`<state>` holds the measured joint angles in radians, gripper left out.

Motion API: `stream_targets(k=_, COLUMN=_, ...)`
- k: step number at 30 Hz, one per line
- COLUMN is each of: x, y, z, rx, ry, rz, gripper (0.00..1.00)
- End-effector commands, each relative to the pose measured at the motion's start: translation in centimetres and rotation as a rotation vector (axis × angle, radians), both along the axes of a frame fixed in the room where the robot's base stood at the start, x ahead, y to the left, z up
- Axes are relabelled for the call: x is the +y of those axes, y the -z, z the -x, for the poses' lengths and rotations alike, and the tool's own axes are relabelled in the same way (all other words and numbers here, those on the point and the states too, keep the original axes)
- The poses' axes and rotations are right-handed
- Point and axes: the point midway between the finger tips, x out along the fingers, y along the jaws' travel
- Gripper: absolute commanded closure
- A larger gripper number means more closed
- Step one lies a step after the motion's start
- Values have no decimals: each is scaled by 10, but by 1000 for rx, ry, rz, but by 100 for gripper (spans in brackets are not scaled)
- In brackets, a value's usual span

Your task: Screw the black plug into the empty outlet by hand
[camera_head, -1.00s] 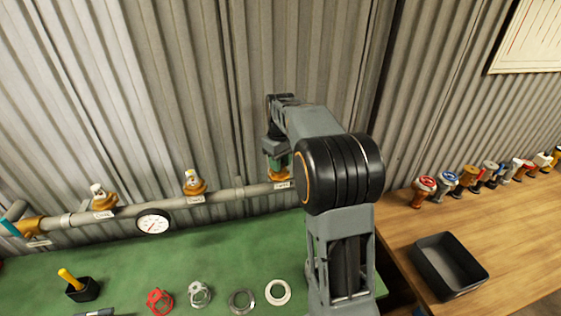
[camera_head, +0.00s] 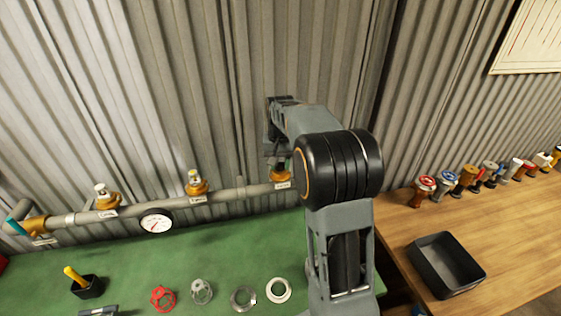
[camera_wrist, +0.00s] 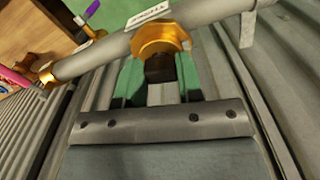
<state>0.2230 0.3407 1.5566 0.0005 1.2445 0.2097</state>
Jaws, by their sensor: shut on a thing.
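The black plug (camera_wrist: 160,68) is between the green fingers of my gripper (camera_wrist: 160,82) in the wrist view. My gripper is shut on it. The plug is lined up with the brass outlet (camera_wrist: 159,38) on the grey pipe and meets its near edge in the picture; how deep it sits in the outlet I cannot tell. In the head view, my gripper (camera_head: 278,162) is above the right-hand brass outlet (camera_head: 281,180), at the pipe's right end, partly hidden by my arm. The plug is too small and dark to make out there.
The pipe (camera_head: 230,196) carries two more brass outlets with fittings, left (camera_head: 105,198) and middle (camera_head: 195,184), and a gauge (camera_head: 156,222). Rings and caps lie on the green bench (camera_head: 130,262). A black tray (camera_head: 446,265) and several fittings stand on the wooden table (camera_head: 520,225).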

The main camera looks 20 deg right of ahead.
Motion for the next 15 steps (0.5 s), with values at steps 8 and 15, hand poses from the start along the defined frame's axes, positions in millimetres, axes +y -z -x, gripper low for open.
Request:
stream_targets(k=8, x=1, y=-3, z=-2, rx=-8, ry=215, rz=2, gripper=92)
stream_targets(k=15, x=1, y=-3, z=-2, rx=-8, ry=222, rz=2, gripper=92)
